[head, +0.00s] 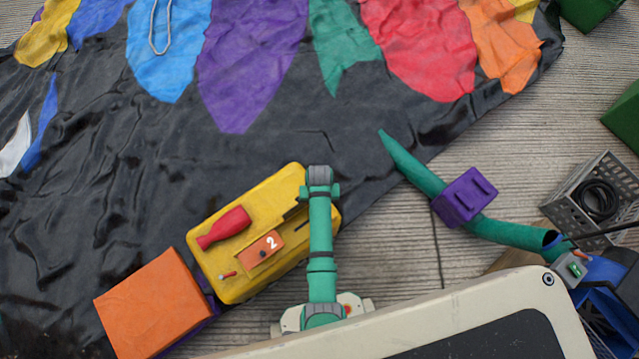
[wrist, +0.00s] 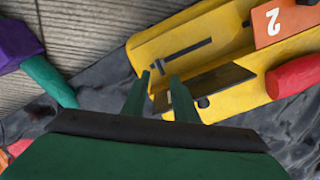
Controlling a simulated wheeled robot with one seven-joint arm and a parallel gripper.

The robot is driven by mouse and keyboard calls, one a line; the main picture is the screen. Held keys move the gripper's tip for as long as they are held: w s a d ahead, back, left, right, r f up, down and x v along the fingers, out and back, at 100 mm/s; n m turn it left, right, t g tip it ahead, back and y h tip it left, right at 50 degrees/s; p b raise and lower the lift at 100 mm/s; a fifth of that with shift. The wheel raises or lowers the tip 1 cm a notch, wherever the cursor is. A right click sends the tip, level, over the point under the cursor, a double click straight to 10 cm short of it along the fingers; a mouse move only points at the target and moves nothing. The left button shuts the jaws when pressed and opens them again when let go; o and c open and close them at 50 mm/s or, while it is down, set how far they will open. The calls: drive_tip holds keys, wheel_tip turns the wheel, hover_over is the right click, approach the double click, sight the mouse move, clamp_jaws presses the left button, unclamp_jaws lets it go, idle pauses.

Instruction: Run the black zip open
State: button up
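I cannot pick out a black zip for certain in either view. A large sheet of black fabric (head: 300,150) with coloured pointed panels lies flat and wrinkled on the ground. My gripper (wrist: 160,76) shows in the wrist view as two thin green fingers with a gap between them. They are open, with nothing visible held. The fingertips are over the yellow case (wrist: 150,50), near its dark slot and dark plate (wrist: 215,84). In the head view, my green arm reaches over the right end of the yellow case (head: 230,285) and hides the gripper.
A red-handled tool (head: 224,228) and an orange block marked 2 (head: 262,250) lie on the case. An orange box (head: 152,303) is beside it. A green tube (head: 510,233) with a purple collar (head: 465,197) lies right. A grey crate (head: 570,195) holds black cable.

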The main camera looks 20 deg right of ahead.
wheel_tip(320, 180, down, 8)
drive_tip(key=shift+r, duration=0.15)
idle(0.3)
clamp_jaws()
